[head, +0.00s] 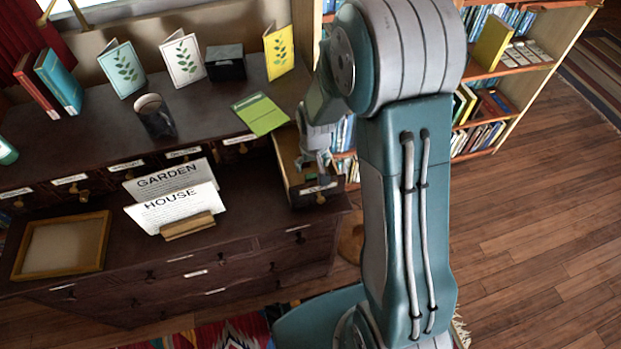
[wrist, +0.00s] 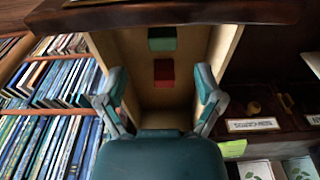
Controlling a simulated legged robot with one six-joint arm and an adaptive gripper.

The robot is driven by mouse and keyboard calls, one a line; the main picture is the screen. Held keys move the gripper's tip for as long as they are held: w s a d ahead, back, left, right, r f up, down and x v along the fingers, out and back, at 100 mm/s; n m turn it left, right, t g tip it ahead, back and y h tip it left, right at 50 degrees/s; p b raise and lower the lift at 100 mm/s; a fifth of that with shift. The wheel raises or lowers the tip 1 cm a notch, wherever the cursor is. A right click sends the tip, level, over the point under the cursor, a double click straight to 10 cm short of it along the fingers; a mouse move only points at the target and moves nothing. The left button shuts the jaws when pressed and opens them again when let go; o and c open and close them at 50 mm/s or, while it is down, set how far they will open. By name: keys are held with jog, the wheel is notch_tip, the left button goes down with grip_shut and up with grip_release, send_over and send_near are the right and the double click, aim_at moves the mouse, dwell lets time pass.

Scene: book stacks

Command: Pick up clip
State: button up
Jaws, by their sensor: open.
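My gripper (head: 318,158) is open and empty, above a pulled-out drawer (head: 288,168) at the right end of the desk. In the wrist view, its two fingers (wrist: 160,80) stand wide apart over the drawer's pale inside (wrist: 190,92). A small dark red block-like thing (wrist: 164,73) lies in the drawer, between the fingertips in the picture. A green one (wrist: 162,39) lies beyond it, nearer the drawer front. I cannot tell whether either is the clip.
A green card (head: 261,113) lies on the desk top left of the drawer. Upright cards and a dark box (head: 225,62) stand behind. GARDEN and HOUSE signs (head: 172,208) and a wooden tray (head: 104,242) are on the lower ledge. Bookshelves (head: 500,108) stand right.

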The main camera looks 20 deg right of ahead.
aim_at(311, 176)
jog(key=f, duration=0.6)
jog(key=shift+w+a, duration=0.15)
jog(key=shift+a, duration=0.05)
jog(key=shift+r, duration=0.1)
jog(key=c, duration=0.8)
